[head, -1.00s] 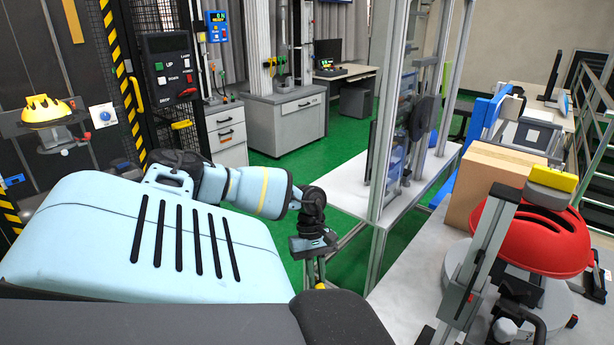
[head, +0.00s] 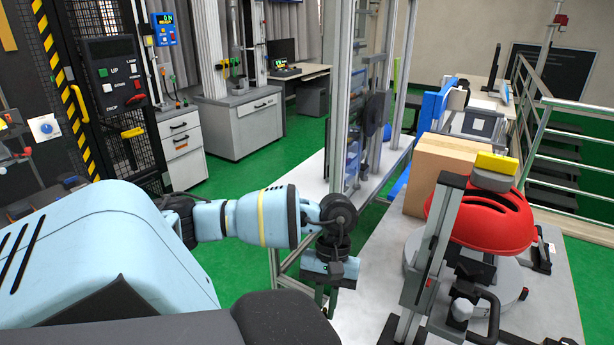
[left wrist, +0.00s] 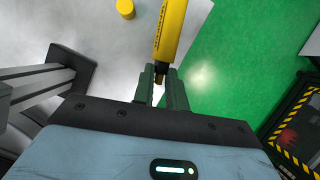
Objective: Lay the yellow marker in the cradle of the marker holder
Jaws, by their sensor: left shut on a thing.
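The yellow marker (left wrist: 169,32) is in the left wrist view, between the two fingertips of my left gripper (left wrist: 161,76). The gripper is shut on its near end, and the marker points away from the gripper, toward the top of that picture. In the head view my left gripper (head: 326,298) points down near the front edge of the white table; the marker cannot be made out there. I cannot make out the marker holder or its cradle for certain in either view. My right gripper is not in view.
A short yellow cylinder (left wrist: 125,8) stands on the pale surface in the left wrist view. Green floor (head: 232,268) is open below my left arm.

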